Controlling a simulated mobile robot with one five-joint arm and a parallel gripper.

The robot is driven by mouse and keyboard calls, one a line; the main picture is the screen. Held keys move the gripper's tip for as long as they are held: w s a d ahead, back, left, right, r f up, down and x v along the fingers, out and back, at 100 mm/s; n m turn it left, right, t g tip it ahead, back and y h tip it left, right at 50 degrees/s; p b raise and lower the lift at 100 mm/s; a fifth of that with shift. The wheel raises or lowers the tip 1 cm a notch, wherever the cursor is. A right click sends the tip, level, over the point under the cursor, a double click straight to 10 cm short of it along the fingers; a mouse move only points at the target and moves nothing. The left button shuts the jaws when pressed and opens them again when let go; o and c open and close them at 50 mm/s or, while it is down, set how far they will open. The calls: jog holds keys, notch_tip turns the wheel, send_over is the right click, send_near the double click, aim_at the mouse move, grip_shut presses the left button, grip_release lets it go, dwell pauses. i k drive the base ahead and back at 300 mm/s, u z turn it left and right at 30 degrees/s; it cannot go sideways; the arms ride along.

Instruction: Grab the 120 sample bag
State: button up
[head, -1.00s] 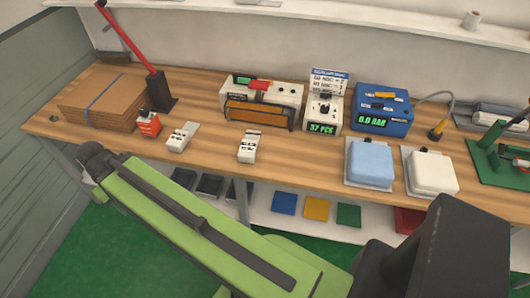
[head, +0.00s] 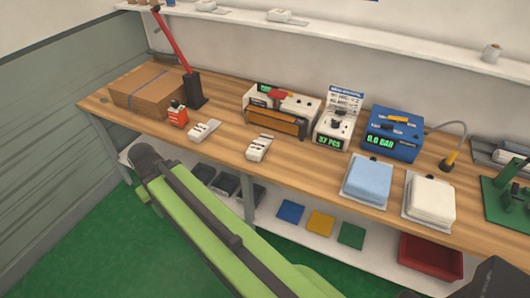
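Two small white packets with dark markings lie on the wooden bench: one packet at the left (head: 203,131) and one nearer the middle (head: 259,148). Similar white items rest on the wall shelf, one at its middle (head: 281,15) and one further left (head: 206,5). Any print on them is too small to read, so I cannot tell which is the 120 sample bag. My green arm crosses the lower left in front of the bench. My gripper's fingers are not in view.
The bench (head: 300,170) also holds a cardboard stack (head: 140,95), a red-handled lever tool (head: 175,42), a counter reading 37 PCS (head: 331,133), a blue gauge box (head: 388,135), and blue (head: 367,180) and white (head: 430,197) folded pads. A red bin (head: 430,258) sits below. Green floor lies in front.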

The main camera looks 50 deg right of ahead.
aim_at(257, 148)
jog(key=u, duration=0.1)
jog(key=i, duration=0.9)
jog(key=z, duration=0.05)
